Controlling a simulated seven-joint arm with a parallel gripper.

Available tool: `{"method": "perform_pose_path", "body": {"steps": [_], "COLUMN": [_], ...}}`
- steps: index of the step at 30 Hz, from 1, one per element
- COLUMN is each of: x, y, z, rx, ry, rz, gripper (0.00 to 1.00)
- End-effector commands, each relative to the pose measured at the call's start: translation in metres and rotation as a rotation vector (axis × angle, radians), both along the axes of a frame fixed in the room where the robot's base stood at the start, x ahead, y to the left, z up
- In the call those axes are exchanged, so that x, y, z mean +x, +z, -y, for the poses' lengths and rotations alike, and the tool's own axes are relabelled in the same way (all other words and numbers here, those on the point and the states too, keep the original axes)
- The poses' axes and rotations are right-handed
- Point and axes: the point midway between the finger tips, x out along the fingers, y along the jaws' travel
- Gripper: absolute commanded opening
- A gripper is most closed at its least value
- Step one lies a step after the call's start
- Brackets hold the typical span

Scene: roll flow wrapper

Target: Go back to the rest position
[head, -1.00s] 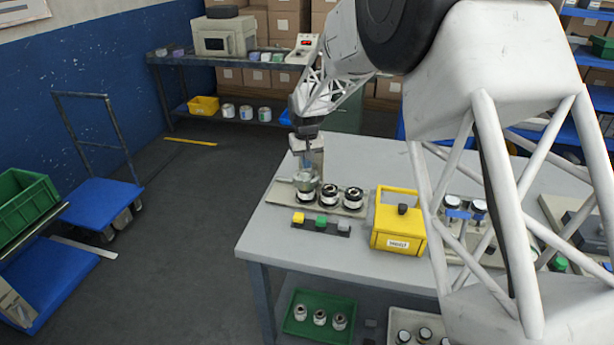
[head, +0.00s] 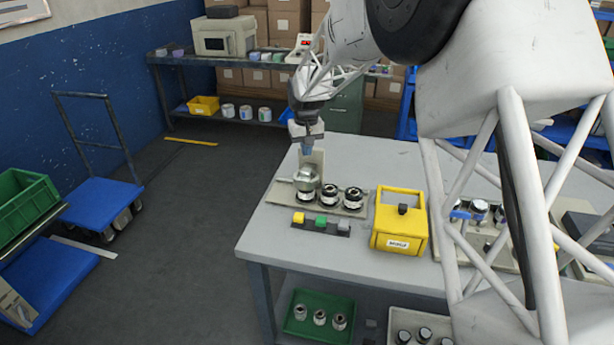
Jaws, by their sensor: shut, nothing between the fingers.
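My gripper (head: 307,143) is shut and empty. It points down in the head view, above the left end of the grey fixture plate on the table. Just below it stands a silver, rounded piece (head: 307,178) on the leftmost seat, with a pale upright block (head: 314,160) behind it. My gripper appears apart from the silver piece. Two dark-topped round parts (head: 341,197) sit to the right on the same plate.
A yellow box with a handle (head: 400,225) stands right of the plate. The grey table (head: 375,155) is bare behind it. A blue trolley (head: 101,205) stands on the floor at left.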

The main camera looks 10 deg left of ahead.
Motion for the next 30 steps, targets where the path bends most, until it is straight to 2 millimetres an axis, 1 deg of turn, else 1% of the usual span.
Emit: {"method": "perform_pose_path", "body": {"steps": [5, 8, 11, 14, 20, 21, 26, 30], "x": [0.0, -0.002, -0.006, -0.013, -0.036, -0.042, -0.069, -0.094], "y": [0.001, 0.004, 0.012, 0.023, 0.055, 0.062, 0.086, 0.105], "z": [0.001, 0.005, 0.015, 0.03, 0.074, 0.085, 0.124, 0.158], "rx": [0.0, 0.001, 0.003, 0.006, 0.013, 0.015, 0.02, 0.024], "ry": [-0.001, -0.005, -0.013, -0.027, -0.069, -0.079, -0.119, -0.153], "rz": [0.001, 0.002, 0.007, 0.012, 0.03, 0.033, 0.049, 0.062], "gripper": [0.0, 0.0, 0.0, 0.0, 0.0, 0.0, 0.0, 0.0]}}
